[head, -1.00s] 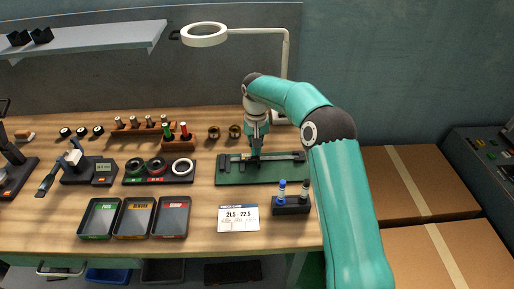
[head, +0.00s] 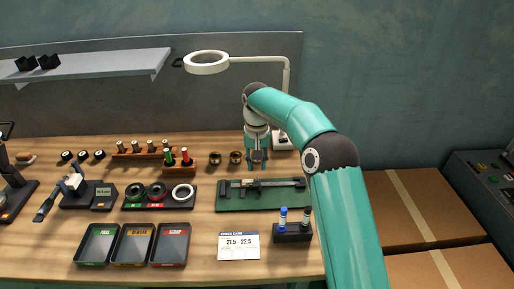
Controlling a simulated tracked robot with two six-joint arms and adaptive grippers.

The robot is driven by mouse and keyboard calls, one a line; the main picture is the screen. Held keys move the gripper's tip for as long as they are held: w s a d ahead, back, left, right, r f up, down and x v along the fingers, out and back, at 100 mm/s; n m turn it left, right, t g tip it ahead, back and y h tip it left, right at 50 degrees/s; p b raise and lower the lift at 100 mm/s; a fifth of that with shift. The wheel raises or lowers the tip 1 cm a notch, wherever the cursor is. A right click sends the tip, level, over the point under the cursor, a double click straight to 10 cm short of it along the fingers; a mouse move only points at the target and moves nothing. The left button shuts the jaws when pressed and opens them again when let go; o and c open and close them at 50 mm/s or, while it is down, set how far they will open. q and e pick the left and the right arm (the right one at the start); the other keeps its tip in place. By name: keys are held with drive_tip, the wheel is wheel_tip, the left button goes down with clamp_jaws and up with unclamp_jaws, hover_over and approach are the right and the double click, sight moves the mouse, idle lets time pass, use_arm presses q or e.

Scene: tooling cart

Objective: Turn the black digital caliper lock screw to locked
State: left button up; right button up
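The black digital caliper (head: 285,183) lies lengthwise on a green mat (head: 232,203) at the right of the bench. Its jaws and slider are toward the left end; the lock screw is too small for me to tell its position. My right gripper (head: 257,165) hangs just above and behind the caliper's slider, apart from it. Its two fingers show a gap between them, with nothing held. My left gripper is not in view.
A magnifier lamp (head: 207,62) stands behind. Three trays (head: 134,244) lie at front left. Ring gauges (head: 160,196) sit left of the mat.

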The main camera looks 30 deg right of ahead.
wheel_tip(320, 180, up, 7)
idle(0.3)
drive_tip(key=shift+s+f, duration=0.1)
idle(0.4)
